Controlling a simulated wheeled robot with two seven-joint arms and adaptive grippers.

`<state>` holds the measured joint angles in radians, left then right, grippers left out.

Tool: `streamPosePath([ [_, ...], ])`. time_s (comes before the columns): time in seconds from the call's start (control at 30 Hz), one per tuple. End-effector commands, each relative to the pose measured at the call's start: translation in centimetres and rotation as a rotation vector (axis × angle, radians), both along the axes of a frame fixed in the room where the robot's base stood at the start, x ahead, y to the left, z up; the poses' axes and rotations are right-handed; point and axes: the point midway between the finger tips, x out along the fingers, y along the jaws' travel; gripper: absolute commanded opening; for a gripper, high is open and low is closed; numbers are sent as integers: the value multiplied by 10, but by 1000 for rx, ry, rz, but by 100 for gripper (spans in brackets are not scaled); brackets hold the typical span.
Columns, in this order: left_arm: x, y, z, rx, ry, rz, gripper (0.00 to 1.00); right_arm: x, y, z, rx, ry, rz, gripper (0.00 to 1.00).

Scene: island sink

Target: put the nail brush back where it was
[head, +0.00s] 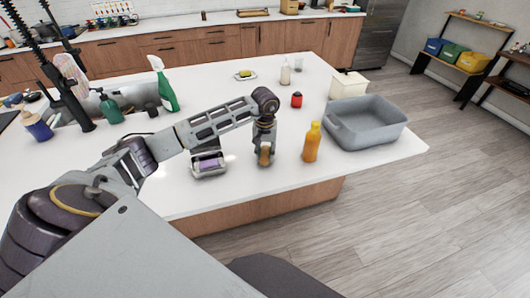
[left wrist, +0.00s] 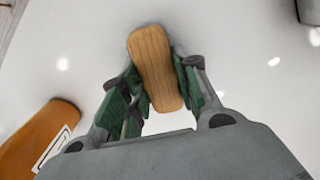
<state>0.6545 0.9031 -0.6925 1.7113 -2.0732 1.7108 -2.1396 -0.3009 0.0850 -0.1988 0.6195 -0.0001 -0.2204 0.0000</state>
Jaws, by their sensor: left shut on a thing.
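The nail brush (left wrist: 153,65) shows a wooden back in the left wrist view and is held between the green-padded fingers of my left gripper (left wrist: 157,92). In the head view the nail brush (head: 265,154) is a small brown shape at the tip of my left gripper (head: 264,150), near the front edge of the white island counter (head: 235,200). My left gripper is shut on it. I cannot tell whether the brush touches the counter. Its bristles are hidden. My right gripper is out of view.
An orange bottle (head: 312,143) stands close right of my left gripper. A grey basin (head: 366,122) is beyond it. A purple-and-grey item (head: 208,164) lies left of the gripper. A red jar (head: 296,100), a green spray bottle (head: 164,88) and a yellow sponge on a dish (head: 245,74) are farther back.

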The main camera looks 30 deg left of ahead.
Motion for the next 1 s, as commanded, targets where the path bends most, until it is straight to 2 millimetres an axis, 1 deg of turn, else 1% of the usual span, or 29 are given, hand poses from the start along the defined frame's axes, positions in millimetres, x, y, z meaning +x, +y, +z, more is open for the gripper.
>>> streamPosePath([
  [0.3, 0, 0, -1, 0, -1, 0, 9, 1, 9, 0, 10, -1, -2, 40],
  [0.47, 0, 0, -4, 0, -1, 0, 9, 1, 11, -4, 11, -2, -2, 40],
  [0.5, 0, 0, -4, 0, -1, 0, 34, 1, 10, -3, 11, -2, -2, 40],
  [0.63, 0, 0, -4, 0, -1, 0, 50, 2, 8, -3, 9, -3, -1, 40],
  [0.67, 0, 0, -4, 0, -1, 0, 53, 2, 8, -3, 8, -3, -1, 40],
  [1.0, 0, 0, -3, -1, 0, 0, 53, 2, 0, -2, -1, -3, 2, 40],
])
